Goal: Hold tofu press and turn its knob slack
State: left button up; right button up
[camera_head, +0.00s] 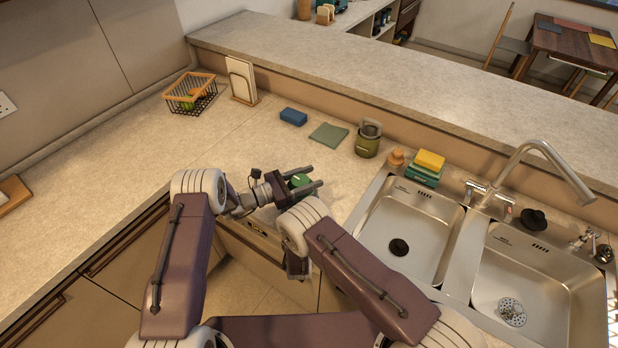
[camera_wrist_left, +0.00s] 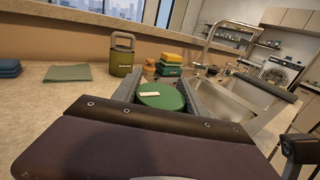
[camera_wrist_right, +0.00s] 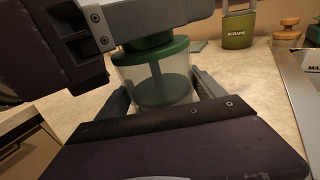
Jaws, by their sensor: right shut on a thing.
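The tofu press has a clear round body (camera_wrist_right: 160,74) with a green plate inside and a green lid. Its green knob (camera_head: 300,181) also shows in the left wrist view (camera_wrist_left: 162,97), with a pale mark on top. My left gripper (camera_head: 316,176) has its fingers apart on either side of the knob; a narrow gap seems to remain, though contact is hard to judge. My right gripper (camera_wrist_right: 158,90) is shut on the clear body, one finger on each side, below the left gripper. In the head view, my right arm hides the right fingers.

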pick_arm(q)
jog(key=shift+t, duration=0.3)
jog(key=n+t+y, duration=0.2)
jog(key=t, duration=0.1)
jog(key=shift+w+a+n, duration=0.1)
jog(key=shift+w+n, duration=0.2)
jog(key=shift+n, duration=0.1)
jog(key=shift+w+a+n+t+y, duration=0.2)
jog(key=shift+n+t+y, duration=0.6)
jog(key=shift+t+y, duration=0.15)
jog(key=shift+w+a+n+t+y, duration=0.15)
jog(key=shift+n+t+y, duration=0.65)
jog(key=shift+t+y, duration=0.15)
jog(key=o, duration=1.4)
jog(key=shift+c, duration=0.2)
jog(key=shift+s+a, duration=0.1)
jog(key=v, duration=1.2)
